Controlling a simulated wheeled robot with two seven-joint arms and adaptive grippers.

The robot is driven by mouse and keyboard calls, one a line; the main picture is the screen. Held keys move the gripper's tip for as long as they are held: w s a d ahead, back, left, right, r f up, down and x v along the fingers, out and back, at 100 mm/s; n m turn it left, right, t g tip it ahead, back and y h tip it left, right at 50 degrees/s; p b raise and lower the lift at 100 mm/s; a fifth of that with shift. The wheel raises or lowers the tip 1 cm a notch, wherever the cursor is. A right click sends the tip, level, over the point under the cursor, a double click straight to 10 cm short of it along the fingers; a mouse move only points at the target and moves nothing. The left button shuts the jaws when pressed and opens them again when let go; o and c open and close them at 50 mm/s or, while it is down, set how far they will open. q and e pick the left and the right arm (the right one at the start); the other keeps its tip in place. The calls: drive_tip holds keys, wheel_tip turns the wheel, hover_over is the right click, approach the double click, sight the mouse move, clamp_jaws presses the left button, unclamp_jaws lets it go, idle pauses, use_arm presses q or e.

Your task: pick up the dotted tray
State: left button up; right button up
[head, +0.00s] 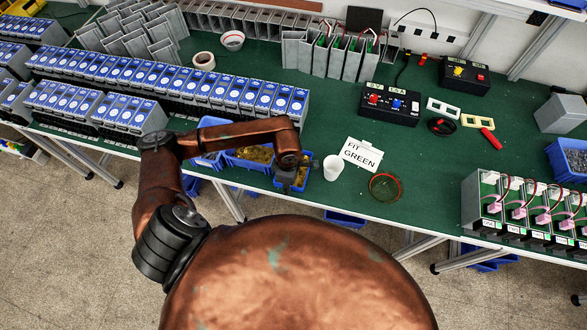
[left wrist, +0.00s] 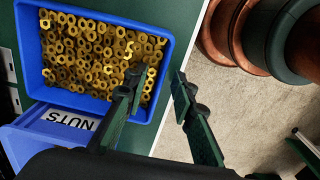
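No tray marked with dots can be made out in either view. A blue tray (head: 305,185) of brass-coloured pieces stands at the table's front edge, partly hidden by my left gripper (head: 292,183). In the left wrist view, a blue tray (left wrist: 30,70) is full of brass nuts. A blue part with a "NUTS" label (left wrist: 68,120) shows below it. My left gripper (left wrist: 158,80) is open, one finger over the tray's right side and the other beyond its wall. Contact cannot be told. My right gripper is not in view.
More blue trays (head: 248,166) stand left of the gripper. A white cup (head: 332,168), a "FIT GREEN" card (head: 361,154) and a red-rimmed round item (head: 385,187) lie to its right. Rows of blue-fronted units (head: 200,88) fill the left. The green table middle (head: 270,65) is partly clear.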

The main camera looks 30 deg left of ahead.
use_arm(q)
drive_tip(key=shift+f, duration=0.1)
clamp_jaws()
idle(0.5)
